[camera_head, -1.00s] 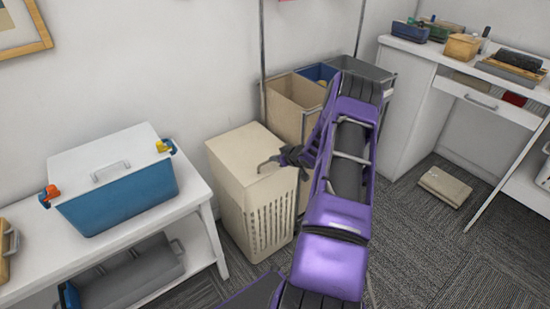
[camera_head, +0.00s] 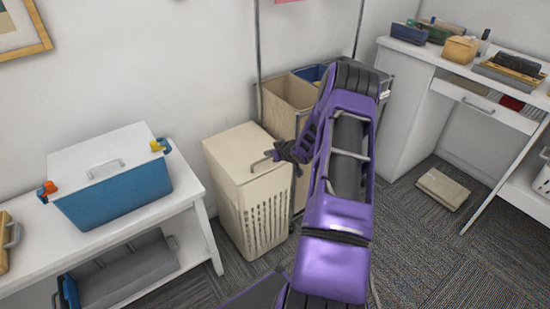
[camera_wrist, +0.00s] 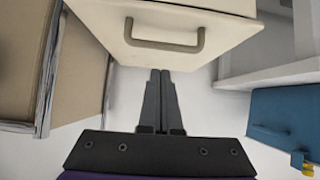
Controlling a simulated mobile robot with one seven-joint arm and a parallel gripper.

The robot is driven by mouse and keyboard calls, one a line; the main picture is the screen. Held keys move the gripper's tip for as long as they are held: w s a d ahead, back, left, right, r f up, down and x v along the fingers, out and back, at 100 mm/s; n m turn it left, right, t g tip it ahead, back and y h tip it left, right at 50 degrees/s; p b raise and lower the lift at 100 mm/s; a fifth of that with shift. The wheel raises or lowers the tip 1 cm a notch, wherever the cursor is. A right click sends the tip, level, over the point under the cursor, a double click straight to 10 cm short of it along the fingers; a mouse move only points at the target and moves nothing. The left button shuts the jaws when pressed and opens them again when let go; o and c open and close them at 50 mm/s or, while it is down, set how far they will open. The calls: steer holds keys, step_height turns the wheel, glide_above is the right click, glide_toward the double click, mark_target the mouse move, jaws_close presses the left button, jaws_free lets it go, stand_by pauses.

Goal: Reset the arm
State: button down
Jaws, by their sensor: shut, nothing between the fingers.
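My purple arm reaches up the middle of the head view and bends back down to my gripper (camera_head: 279,155). My gripper is near the upper right edge of a cream hamper (camera_head: 247,190) with a slotted side. In the wrist view the fingers of my gripper (camera_wrist: 161,75) lie together, shut and empty. They point toward the cream hamper (camera_wrist: 205,12) and its grey handle (camera_wrist: 165,44). I cannot tell whether the fingertips touch it.
A blue cooler (camera_head: 115,190) with a white lid stands on a white bench (camera_head: 205,225) at left. Sorting bins (camera_head: 290,92) are behind my arm. A white desk (camera_head: 405,110) stands at right, with a beige box (camera_head: 443,188) on the carpet. Carpet at lower right is clear.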

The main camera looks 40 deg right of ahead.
steer(key=s+f, duration=0.5)
steer(key=s, duration=0.3)
steer(key=shift+d, duration=0.1)
